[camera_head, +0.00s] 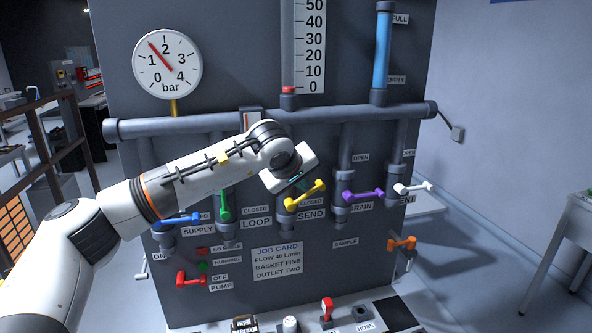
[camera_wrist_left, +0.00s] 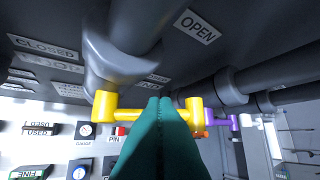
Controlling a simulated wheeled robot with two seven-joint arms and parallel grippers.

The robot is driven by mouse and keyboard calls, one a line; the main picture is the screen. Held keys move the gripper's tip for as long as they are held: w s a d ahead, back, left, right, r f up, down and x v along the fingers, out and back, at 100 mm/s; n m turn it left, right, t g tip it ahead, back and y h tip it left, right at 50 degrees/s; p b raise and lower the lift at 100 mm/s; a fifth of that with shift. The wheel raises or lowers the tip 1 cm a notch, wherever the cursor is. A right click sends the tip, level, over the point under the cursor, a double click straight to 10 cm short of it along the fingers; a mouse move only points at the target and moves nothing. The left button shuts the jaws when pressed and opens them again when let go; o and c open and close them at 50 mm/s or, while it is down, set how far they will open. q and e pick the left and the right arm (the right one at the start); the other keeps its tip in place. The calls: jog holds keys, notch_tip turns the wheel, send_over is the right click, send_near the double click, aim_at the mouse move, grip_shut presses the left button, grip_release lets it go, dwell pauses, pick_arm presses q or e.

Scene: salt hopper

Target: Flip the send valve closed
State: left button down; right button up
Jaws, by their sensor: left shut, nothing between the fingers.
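The send valve's yellow handle (camera_head: 303,195) is on the pipe above the SEND label (camera_head: 312,214). It slants up to the right in the head view, across a CLOSED label. My left gripper (camera_head: 303,186) is right at the handle, its fingertips mostly hidden by the wrist. In the left wrist view its teal fingers (camera_wrist_left: 160,103) are shut and empty, in front of the middle of the yellow handle (camera_wrist_left: 129,115). I cannot tell whether they touch it. An OPEN label (camera_wrist_left: 195,27) shows up and to the right there. My right gripper is not in view.
To the left are a green handle (camera_head: 224,204) at LOOP and a blue handle (camera_head: 178,219) at SUPPLY, under my arm. To the right are purple (camera_head: 362,195), white (camera_head: 413,188) and orange (camera_head: 401,243) handles. A job card (camera_head: 277,261) hangs below.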

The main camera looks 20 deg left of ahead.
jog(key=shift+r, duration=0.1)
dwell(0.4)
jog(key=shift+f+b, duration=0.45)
